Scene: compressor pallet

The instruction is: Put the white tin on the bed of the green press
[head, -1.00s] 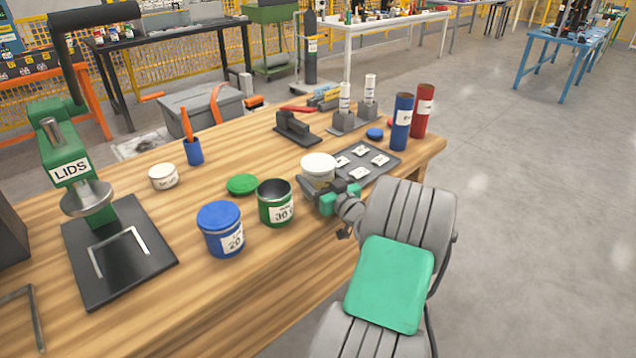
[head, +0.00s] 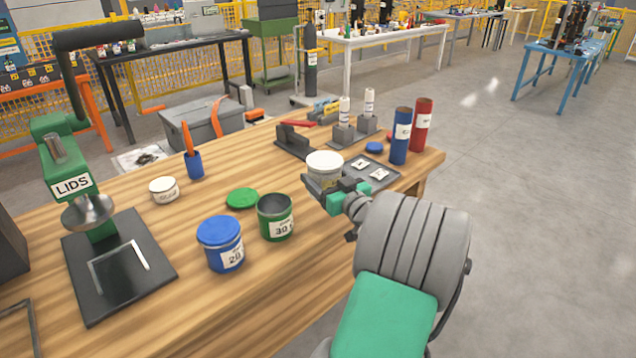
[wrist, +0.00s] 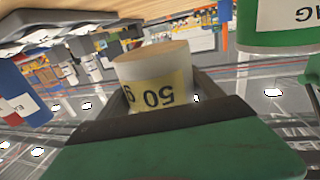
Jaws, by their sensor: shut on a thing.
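The white tin (head: 325,168) has a yellowish label that reads 50 in the wrist view (wrist: 155,82). My gripper (head: 335,192) is shut on it and holds it upright, apparently above the bench, near the grey tray. The green press (head: 65,165), marked LIDS, stands at the far left of the bench. Its black bed (head: 150,283) is bare except for a pale U-shaped bracket or outline (head: 92,275) under the round press head. My gripper is well to the right of the press.
A blue tin (head: 220,247) and an open green tin (head: 275,220) stand between the press and my gripper. A green lid (head: 243,198), small white pot (head: 163,190) and blue pen cup (head: 195,165) lie behind. Blue (head: 400,140) and red tubes (head: 421,128) stand right.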

